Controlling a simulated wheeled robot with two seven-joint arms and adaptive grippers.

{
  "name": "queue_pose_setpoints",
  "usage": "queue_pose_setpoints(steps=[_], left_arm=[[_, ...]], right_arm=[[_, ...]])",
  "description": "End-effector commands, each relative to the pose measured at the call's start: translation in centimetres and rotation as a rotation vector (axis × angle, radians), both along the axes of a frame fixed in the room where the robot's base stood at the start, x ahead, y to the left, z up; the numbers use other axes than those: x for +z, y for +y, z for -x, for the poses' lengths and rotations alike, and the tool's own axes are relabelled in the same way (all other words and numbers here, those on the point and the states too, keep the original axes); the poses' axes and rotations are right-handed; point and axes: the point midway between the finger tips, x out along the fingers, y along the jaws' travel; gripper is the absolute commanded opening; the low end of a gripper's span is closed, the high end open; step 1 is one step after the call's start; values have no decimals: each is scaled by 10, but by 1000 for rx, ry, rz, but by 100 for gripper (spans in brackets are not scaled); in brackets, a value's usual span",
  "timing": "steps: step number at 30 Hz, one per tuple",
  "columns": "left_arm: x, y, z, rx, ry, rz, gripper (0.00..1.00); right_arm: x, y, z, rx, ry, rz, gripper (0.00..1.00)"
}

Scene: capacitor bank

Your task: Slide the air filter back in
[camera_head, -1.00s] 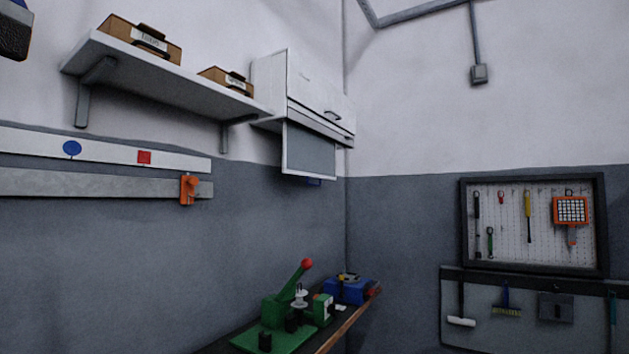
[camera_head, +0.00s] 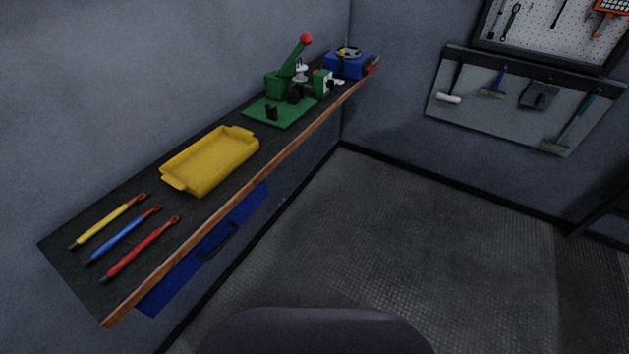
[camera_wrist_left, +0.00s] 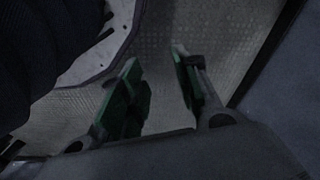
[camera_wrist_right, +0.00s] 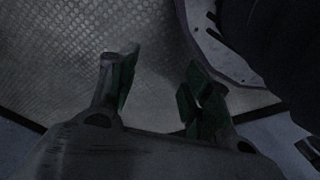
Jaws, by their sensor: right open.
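The air filter is out of view in every current frame. A second ago the head view had a grey framed panel, probably the filter, hanging below a white wall unit in the corner. My left gripper (camera_wrist_left: 157,70) shows in the left wrist view with its two green-padded fingers apart and nothing between them. My right gripper (camera_wrist_right: 161,68) shows in the right wrist view, also open and empty. Both are over bare floor; neither shows in the head view.
A dark workbench (camera_head: 185,227) runs along the left wall. It carries a yellow tray (camera_head: 210,160), several tools, a green press (camera_head: 285,95) and a blue box (camera_head: 346,65). A tool rail (camera_head: 525,95) hangs on the far wall. The floor (camera_head: 400,235) is clear.

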Motion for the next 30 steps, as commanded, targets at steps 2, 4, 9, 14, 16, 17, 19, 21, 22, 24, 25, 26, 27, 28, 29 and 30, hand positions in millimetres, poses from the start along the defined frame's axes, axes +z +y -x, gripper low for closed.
queue_pose_setpoints(steps=[2,4,9,14,16,17,19,21,22,24,25,26,27,28,29,30], left_arm=[[2,3,7,0,6,-3,32],[1,5,12,0,10,-6,32],[-3,10,29,0,19,-13,32],[-4,16,43,1,26,-19,32],[-5,19,51,0,30,-22,32],[-5,20,54,0,32,-23,32],[-5,22,62,0,36,-26,32],[-5,25,70,0,41,-28,32],[-4,26,72,0,41,-29,32],[-3,29,80,-1,44,-32,32],[-3,30,83,-1,46,-34,32],[-2,31,87,-1,47,-34,32],[-2,32,92,-2,51,-36,32],[-1,34,95,-2,51,-37,32],[-1,35,99,-2,54,-38,32],[0,36,104,-2,56,-39,32]], right_arm=[[2,-3,7,0,6,3,49],[1,-5,13,-1,10,6,49],[-3,-11,29,-1,20,13,49],[-4,-16,44,-1,27,19,49],[-5,-19,51,-1,30,22,49],[-5,-20,54,0,33,23,49],[-5,-22,62,0,37,25,49],[-5,-25,70,0,41,28,49],[-4,-26,72,0,41,29,49],[-3,-29,80,0,44,32,49],[-3,-30,83,1,46,33,49],[-2,-31,87,1,48,34,49],[-2,-32,92,1,51,36,49],[-1,-33,95,2,52,36,49],[-1,-35,99,2,54,38,49],[0,-36,104,1,56,39,49]])
